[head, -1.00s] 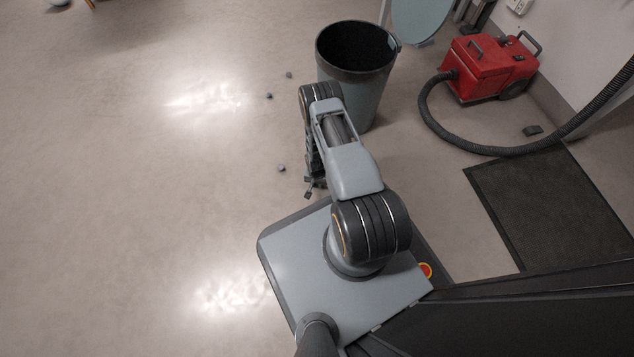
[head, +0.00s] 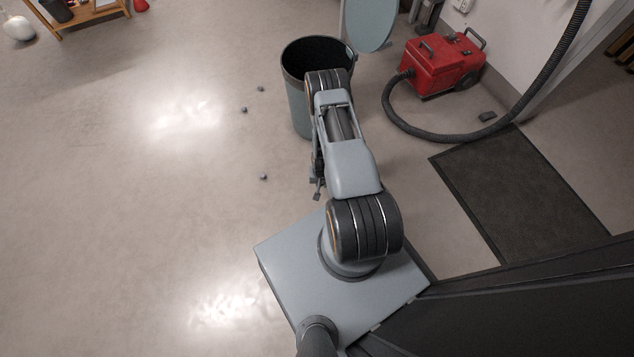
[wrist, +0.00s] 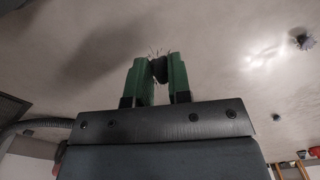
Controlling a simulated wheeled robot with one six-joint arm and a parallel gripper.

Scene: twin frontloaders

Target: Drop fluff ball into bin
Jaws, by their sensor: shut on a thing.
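My gripper (wrist: 159,72) has two green fingers and is shut on a dark fluff ball (wrist: 158,68) with thin hairs sticking out, in the wrist view. In the head view my gripper (head: 316,190) hangs low beside my arm, and the ball in it cannot be made out. The bin (head: 299,92) is a grey-green open-topped tub with its dark rim behind my arm's elbow. Three other fluff balls lie on the floor: one (head: 264,177) left of my gripper, and two (head: 244,110) (head: 261,88) left of the bin.
A red vacuum cleaner (head: 438,66) stands right of the bin, its black hose (head: 433,138) looping over the floor. A dark mat (head: 520,190) lies at right. A wooden shelf (head: 93,14) is at the top left. The floor on the left is mostly clear.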

